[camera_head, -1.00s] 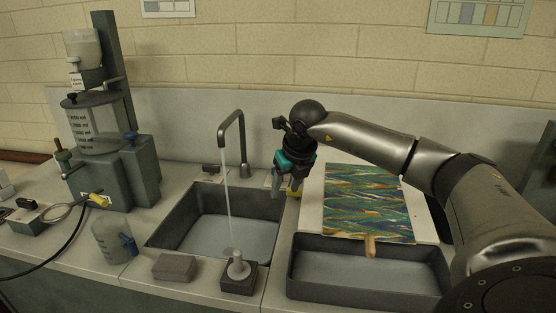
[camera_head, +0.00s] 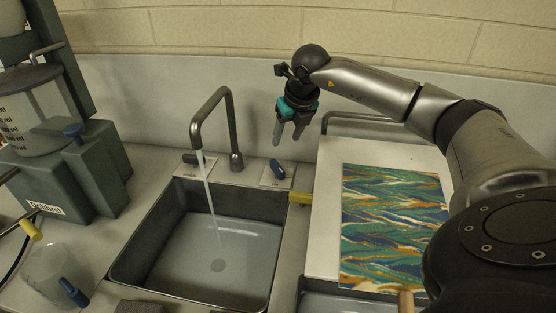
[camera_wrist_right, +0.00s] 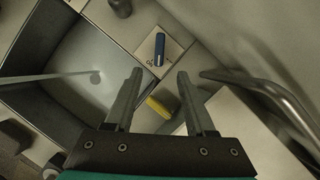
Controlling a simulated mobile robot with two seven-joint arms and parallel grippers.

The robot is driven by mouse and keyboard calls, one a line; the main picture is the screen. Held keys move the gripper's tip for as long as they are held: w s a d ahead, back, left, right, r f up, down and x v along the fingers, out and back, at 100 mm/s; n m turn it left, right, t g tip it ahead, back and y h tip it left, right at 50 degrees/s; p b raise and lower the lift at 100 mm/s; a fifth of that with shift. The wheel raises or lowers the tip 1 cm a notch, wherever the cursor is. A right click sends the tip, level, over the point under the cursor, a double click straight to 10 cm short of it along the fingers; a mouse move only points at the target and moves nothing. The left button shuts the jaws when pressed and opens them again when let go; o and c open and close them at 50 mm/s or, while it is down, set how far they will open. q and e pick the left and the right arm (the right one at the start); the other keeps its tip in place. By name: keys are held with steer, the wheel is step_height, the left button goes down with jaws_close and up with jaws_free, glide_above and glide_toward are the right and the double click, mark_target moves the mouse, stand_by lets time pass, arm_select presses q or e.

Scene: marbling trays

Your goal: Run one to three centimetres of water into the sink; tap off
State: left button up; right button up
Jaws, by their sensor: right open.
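Water runs in a thin stream (camera_head: 210,190) from the dark tap (camera_head: 234,130) into the sink (camera_head: 185,192). The sink holds a grey, flat-looking layer over its floor; its depth is hard to tell. A round disc (camera_head: 218,265) shows at the bottom where the drain lies. A blue lever (camera_head: 277,168) sits on a pale plate right of the tap; it also shows in the right wrist view (camera_wrist_right: 160,47). A dark lever sits on the plate (camera_head: 195,160) left of the tap. My right gripper (camera_head: 288,137) is open and empty, above the blue lever and apart from it. My left gripper is out of view.
A marbled sheet (camera_head: 390,225) lies on a white board (camera_head: 325,210) right of the sink, with a dark tray below. A yellow piece (camera_head: 300,198) sits by the sink's right edge. A jug (camera_head: 50,270) and a dosing stand (camera_head: 95,165) stand left.

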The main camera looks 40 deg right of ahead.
mark_target(278, 165)
steer(key=b+x, duration=0.1)
steer(key=x, duration=1.2)
steer(key=shift+s+b, duration=0.1)
steer(key=shift+b, duration=0.2)
steer(key=shift+w+f, duration=0.25)
steer(key=shift+f, duration=0.35)
jaws_close()
